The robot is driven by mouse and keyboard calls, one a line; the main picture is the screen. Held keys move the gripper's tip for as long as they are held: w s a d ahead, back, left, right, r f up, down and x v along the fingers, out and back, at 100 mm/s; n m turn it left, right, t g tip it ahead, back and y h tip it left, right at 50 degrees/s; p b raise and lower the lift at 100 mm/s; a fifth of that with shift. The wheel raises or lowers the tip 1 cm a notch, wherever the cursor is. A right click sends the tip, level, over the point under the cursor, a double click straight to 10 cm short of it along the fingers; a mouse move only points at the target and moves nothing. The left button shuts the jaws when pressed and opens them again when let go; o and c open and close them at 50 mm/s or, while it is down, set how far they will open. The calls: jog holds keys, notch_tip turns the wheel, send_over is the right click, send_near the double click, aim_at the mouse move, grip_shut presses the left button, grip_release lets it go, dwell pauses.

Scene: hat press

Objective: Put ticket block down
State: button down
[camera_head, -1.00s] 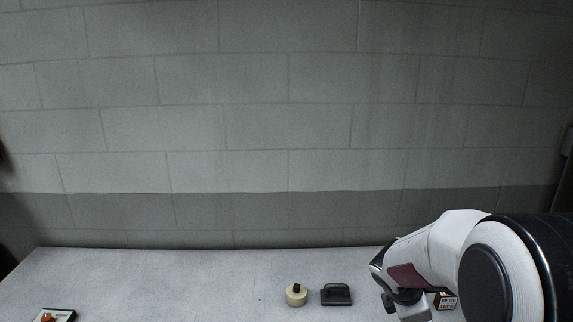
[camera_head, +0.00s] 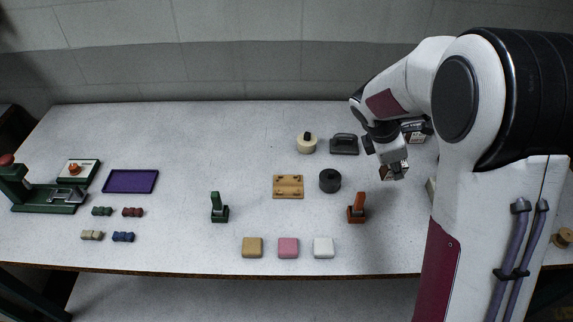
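My gripper (camera_head: 391,168) points down over the right part of the table, right of the black handled block. It appears shut on a small ticket block (camera_head: 399,170) with a pale, printed face and brownish edges. The fingers cover part of the block. I cannot tell whether its underside touches the table. Another pale block with dark print (camera_head: 413,127) shows just behind the gripper, partly hidden by my arm.
Near the gripper are a cream round block (camera_head: 306,144), black handled block (camera_head: 344,144), dark roll (camera_head: 330,181), wooden plate (camera_head: 288,187) and orange-brown stamp (camera_head: 357,208). A purple tray (camera_head: 131,181) lies left.

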jog(key=w+a+n, duration=0.4)
jog(key=w+a, duration=0.3)
jog(key=a, duration=0.4)
jog(key=r+n+t+y, duration=0.2)
jog(key=n+y, duration=0.1)
jog(key=n, duration=0.4)
send_over(319, 163)
jog(key=s, duration=0.2)
jog(key=shift+w+a+f+n, duration=0.1)
jog(key=shift+a+f+n, duration=0.1)
jog(key=shift+a+n, duration=0.45)
jog(key=shift+d+n, duration=0.25)
jog(key=shift+f, duration=3.15)
jog(key=shift+f, duration=1.85)
jog(key=shift+f, duration=0.15)
